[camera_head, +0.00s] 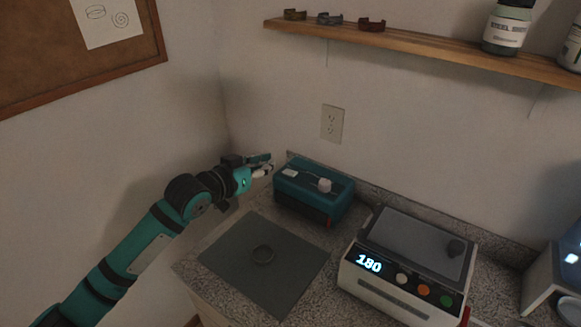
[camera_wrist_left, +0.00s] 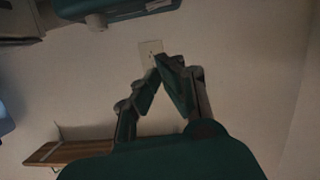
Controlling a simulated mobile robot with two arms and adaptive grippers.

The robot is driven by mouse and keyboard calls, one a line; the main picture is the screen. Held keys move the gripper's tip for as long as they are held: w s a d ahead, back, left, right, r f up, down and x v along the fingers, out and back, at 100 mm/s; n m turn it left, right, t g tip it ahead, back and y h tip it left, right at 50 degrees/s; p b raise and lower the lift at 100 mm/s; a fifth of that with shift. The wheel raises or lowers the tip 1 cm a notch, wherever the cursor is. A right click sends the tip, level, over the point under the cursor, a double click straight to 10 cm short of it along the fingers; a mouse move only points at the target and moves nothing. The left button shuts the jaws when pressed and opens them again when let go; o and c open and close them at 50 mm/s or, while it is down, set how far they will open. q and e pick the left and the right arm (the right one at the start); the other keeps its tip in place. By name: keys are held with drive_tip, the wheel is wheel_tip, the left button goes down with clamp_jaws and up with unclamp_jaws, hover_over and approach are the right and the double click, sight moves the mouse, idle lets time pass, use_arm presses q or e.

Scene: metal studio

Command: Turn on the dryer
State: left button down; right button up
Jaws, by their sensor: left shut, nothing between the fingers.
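No label shows which one is the dryer. My left gripper (camera_head: 266,165) is shut and empty, just left of the teal device. It also shows in the left wrist view (camera_wrist_left: 165,62). My right gripper is not in view.
A wall outlet (camera_head: 332,123) is behind the teal device. A wooden shelf (camera_head: 430,48) hangs above. Another lit device (camera_head: 560,270) stands at the far right.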

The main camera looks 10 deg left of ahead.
use_arm(q)
drive_tip(key=p, duration=0.2)
hover_over(290, 172)
drive_tip(key=s, duration=0.2)
wheel_tip(290, 172, down, 2)
drive_tip(key=shift+d, duration=0.1)
wheel_tip(290, 172, down, 3)
drive_tip(key=shift+d+f+p, duration=0.15)
drive_tip(key=shift+f+p, duration=0.05)
drive_tip(key=shift+p, duration=0.45)
drive_tip(key=shift+f, duration=0.4)
drive_tip(key=shift+f, duration=0.1)
